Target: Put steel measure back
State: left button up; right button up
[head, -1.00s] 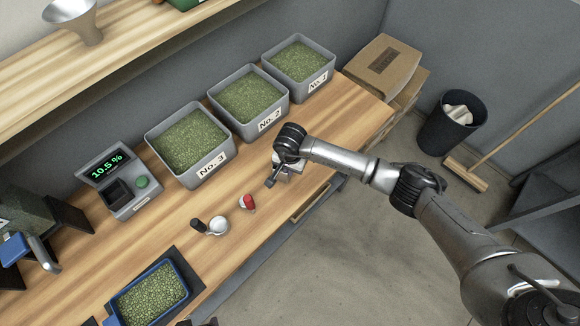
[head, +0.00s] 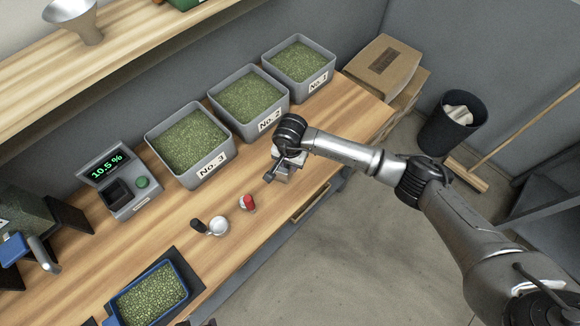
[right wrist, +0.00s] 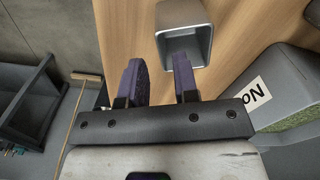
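The steel measure (right wrist: 198,45) looks like a square, open-topped metal cup standing on the wooden bench. It is just beyond my right gripper (right wrist: 159,66) in the right wrist view. The two dark fingers are apart with nothing visibly clamped between them. The right-hand finger overlaps the cup's near rim; I cannot tell whether it touches. In the head view, my right gripper (head: 279,170) is low over the bench's front edge, and the cup is largely hidden beneath it. My left gripper does not show.
Bins No. 1 (head: 327,78), No. 2 (head: 280,112) and No. 3 (head: 221,160) line the bench's back. A red-topped item (head: 247,202), a round dark-handled cup (head: 217,226), a meter (head: 141,201) and a blue tray (head: 184,267) are leftward. Bare wood (head: 235,245) lies along the front.

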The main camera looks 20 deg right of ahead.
notch_tip(320, 180, up, 8)
jog(key=shift+r+b, duration=0.15)
jog(key=shift+b, duration=0.15)
